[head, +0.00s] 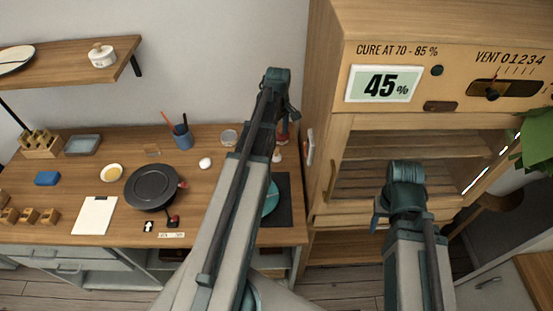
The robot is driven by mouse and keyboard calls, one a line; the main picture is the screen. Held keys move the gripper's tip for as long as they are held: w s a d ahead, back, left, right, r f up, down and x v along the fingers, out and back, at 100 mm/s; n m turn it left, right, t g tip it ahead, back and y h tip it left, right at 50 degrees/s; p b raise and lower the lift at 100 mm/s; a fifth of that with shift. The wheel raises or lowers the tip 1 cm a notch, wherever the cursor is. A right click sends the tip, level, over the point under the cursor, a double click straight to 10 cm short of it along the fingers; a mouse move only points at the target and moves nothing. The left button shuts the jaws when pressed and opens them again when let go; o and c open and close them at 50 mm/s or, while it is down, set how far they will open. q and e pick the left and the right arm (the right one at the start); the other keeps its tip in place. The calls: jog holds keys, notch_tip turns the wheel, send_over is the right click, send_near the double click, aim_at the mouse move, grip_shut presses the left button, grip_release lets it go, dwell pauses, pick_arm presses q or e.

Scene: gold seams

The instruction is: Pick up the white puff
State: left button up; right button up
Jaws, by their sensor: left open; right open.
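A small white rounded thing (205,163), which looks like the white puff, sits on the wooden worktop, right of the black round plate and below the blue cup. My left gripper (280,110) is at the far end of the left arm, up and to the right of the puff and apart from it; it is open, its fingers hard to make out. My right gripper (402,190) is in front of the wooden cabinet, far right of the puff; it is open, its fingers mostly hidden. Neither gripper touches the puff. My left arm covers part of the worktop.
The black plate (152,187), the blue cup (182,140) with sticks and a glass jar (229,137) surround the puff. A teal disc (270,199) lies partly behind my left arm. The wooden cabinet (325,100) stands on the right. A shelf (75,71) hangs upper left.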

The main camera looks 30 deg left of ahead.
aim_at(276, 150)
pick_arm(q)
notch_tip(276, 150, down, 6)
jog(key=b, duration=0.5)
jog(key=shift+f, duration=0.2)
jog(key=f+b, duration=0.1)
jog(key=b, duration=0.1)
jog(key=f+b, duration=0.1)
jog(key=f, duration=0.1)
jog(key=f+b, duration=0.2)
jog(key=shift+a+f+b, duration=0.15)
jog(key=shift+a+b, duration=0.15)
grip_shut()
jog(key=shift+r+p, duration=0.3)
jog(key=shift+r, duration=0.05)
